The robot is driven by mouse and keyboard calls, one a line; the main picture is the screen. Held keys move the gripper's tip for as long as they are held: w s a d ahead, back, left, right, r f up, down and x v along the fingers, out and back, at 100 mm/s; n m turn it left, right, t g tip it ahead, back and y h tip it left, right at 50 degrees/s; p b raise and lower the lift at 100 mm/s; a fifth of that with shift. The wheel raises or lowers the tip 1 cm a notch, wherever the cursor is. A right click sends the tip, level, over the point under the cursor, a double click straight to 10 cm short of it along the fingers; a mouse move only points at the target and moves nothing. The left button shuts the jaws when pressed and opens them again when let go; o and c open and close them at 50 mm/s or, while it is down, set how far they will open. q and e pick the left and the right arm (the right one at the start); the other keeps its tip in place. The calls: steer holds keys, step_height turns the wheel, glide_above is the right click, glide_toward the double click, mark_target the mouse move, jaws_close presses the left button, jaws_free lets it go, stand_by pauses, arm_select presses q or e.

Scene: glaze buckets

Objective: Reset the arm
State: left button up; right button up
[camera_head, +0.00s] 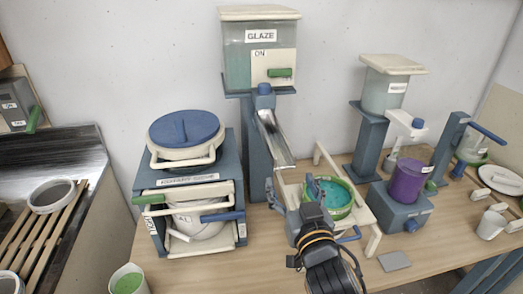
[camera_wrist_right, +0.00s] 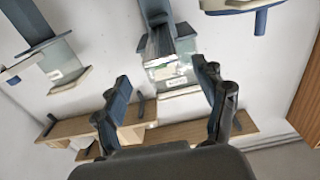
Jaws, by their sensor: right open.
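My right arm (camera_head: 330,262) comes in from the bottom of the head view. My right gripper (camera_head: 293,188) is open, with its blue fingers spread and nothing seen between them. It is in front of the glaze dispenser (camera_head: 236,65) and below its metal chute (camera_head: 272,138). A green-rimmed bowl of teal glaze (camera_head: 338,196) is just behind and right of the gripper, partly hidden by a finger. In the right wrist view the open fingers (camera_wrist_right: 163,80) also show, apart and empty, with the scene upside down. My left gripper is not in view.
A blue-lidded pot (camera_head: 186,130) stands on a shelf unit at left. A purple cup (camera_head: 407,182) stands on a blue base at right. A cup of green glaze (camera_head: 128,281) is at front left. The bench (camera_head: 205,272) is clear left of my arm.

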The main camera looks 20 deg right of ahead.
steer(key=s+d+f+n+g, duration=0.1)
steer(key=s+f+g, duration=0.25)
steer(key=f, duration=0.45)
steer(key=s+f+g, duration=0.3)
steer(key=s+f, duration=0.1)
steer(key=f, duration=0.4)
steer(key=s+f+n+g+y, duration=0.1)
steer(key=s+f+g, duration=0.3)
steer(key=s+f, duration=0.3)
steer(key=s+f+n+g+y, duration=0.1)
steer(key=s+f+g, duration=0.35)
steer(key=s, duration=0.45)
step_height(320, 180, down, 25)
steer(key=b, duration=0.1)
steer(key=s+d+f+g+b, duration=0.1)
steer(key=s+d+f+g, duration=0.1)
steer(key=s+f, duration=1.6)
steer(key=shift+d+f+n, duration=0.25)
steer(key=shift+f+n, duration=0.05)
steer(key=shift+f, duration=0.35)
